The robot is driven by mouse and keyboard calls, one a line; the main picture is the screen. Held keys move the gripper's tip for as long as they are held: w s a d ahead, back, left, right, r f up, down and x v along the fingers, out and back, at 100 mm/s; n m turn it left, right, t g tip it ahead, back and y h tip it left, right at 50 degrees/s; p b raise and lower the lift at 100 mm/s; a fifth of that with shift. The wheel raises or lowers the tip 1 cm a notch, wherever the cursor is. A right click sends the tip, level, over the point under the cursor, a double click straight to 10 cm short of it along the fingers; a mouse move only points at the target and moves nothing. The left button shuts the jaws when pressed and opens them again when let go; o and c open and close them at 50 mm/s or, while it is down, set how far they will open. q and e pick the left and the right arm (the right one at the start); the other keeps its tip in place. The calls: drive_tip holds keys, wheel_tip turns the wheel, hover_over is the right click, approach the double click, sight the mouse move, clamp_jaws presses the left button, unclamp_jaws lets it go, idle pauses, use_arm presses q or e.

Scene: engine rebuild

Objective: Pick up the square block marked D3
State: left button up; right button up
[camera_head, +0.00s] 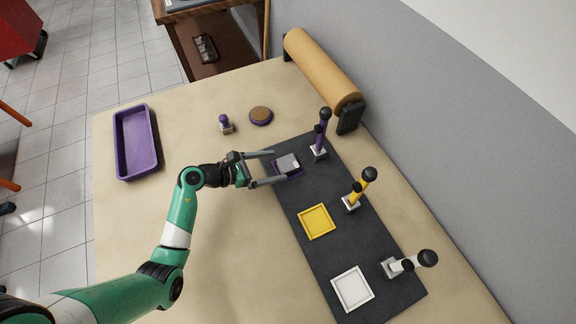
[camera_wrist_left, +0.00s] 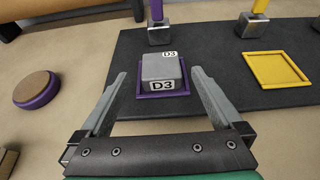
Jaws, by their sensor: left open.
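The square grey block marked D3 (camera_wrist_left: 162,68) sits in the purple square tray (camera_wrist_left: 181,91) on the dark mat. It also shows in the head view (camera_head: 288,162), at the mat's far end. My left gripper (camera_head: 268,167) is open, and its two fingers point at the block from the left. In the left wrist view the fingertips (camera_wrist_left: 160,78) are on either side of the block's near face, apart from it. No part of my right gripper shows.
The dark mat (camera_head: 323,253) also bears a yellow tray (camera_head: 317,221), a white tray (camera_head: 352,289) and upright handled tools in purple (camera_head: 320,135), yellow and white. A round purple-rimmed pad (camera_head: 260,115), a small purple stamp (camera_head: 226,124) and a purple bin (camera_head: 118,160) lie on the table.

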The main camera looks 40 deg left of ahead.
sight(283, 165)
use_arm(q)
drive_tip(key=b+x, duration=0.1)
drive_tip(key=x, duration=0.1)
drive_tip(key=b+x, duration=0.1)
drive_tip(key=x, duration=0.1)
drive_tip(key=shift+d+f+b, duration=0.1)
drive_tip(key=shift+f+b, duration=0.2)
drive_tip(key=shift+f, duration=0.1)
drive_tip(key=shift+w+d, duration=0.15)
drive_tip(key=shift+w, duration=0.25)
clamp_jaws()
drive_tip(key=shift+r+p, duration=0.45)
drive_tip(key=shift+r, duration=0.15)
wheel_tip(283, 165, up, 3)
drive_tip(key=shift+r+p, duration=0.1)
drive_tip(key=shift+p, duration=1)
drive_tip(key=s+d+r+p, duration=0.3)
drive_tip(key=s+r+p, duration=0.3)
drive_tip(key=s, duration=0.7)
wheel_tip(283, 165, up, 3)
drive_tip(key=shift+s+d+f+p, duration=0.15)
drive_tip(key=shift+s+d+p, duration=0.15)
drive_tip(key=shift+d, duration=0.1)
